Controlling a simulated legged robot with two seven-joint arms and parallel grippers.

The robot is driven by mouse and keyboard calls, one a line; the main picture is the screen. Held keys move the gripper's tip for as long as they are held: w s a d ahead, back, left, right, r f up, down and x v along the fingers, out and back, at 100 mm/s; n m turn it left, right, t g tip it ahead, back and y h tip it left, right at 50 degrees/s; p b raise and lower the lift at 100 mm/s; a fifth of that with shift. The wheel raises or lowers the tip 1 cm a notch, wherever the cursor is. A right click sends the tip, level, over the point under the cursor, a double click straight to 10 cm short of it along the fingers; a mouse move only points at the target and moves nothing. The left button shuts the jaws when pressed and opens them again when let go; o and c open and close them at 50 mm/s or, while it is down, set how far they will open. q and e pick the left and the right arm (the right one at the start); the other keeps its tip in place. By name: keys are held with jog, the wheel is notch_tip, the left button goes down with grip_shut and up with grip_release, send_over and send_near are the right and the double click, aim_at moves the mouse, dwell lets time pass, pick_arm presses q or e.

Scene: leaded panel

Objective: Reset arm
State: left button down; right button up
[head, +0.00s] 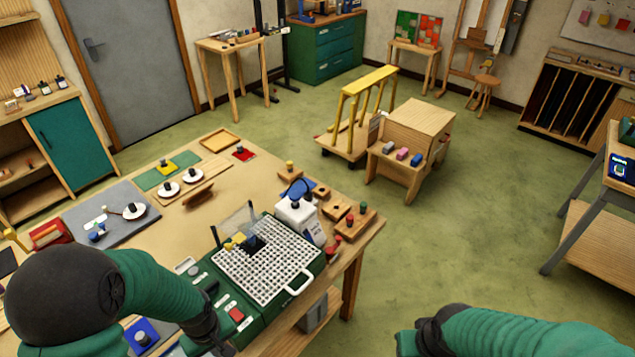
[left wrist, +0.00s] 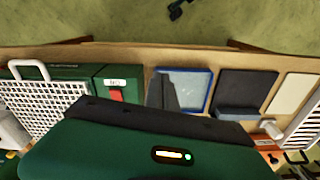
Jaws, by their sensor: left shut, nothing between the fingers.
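My left arm comes in from the left of the head view, over the near end of the workbench (head: 235,165). Its dark wrist end reaches down beside the green machine with a white grid top (head: 262,262). In the left wrist view the left gripper (left wrist: 166,92) shows as a dark wedge in front of a blue-rimmed tray (left wrist: 196,82). It is shut and holds nothing. My right arm shows only in part at the bottom right of the head view, over the floor; its gripper is out of sight.
A white bottle (head: 298,218) and small wooden blocks with knobs (head: 355,224) stand beyond the grid. A grey mat (head: 75,215) lies at the bench's left. A wooden cart (head: 412,130) and open green floor (head: 460,230) lie right of the bench.

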pick_arm(q)
jog(key=s+d+f+m+t+b, duration=0.2)
jog(key=s+f+m+b, duration=0.3)
jog(key=b, duration=0.9)
jog(key=d+m, duration=0.1)
jog(key=m, duration=0.1)
jog(key=shift+d+m, duration=0.3)
jog(key=shift+d, duration=0.1)
jog(key=shift+s+r, duration=0.1)
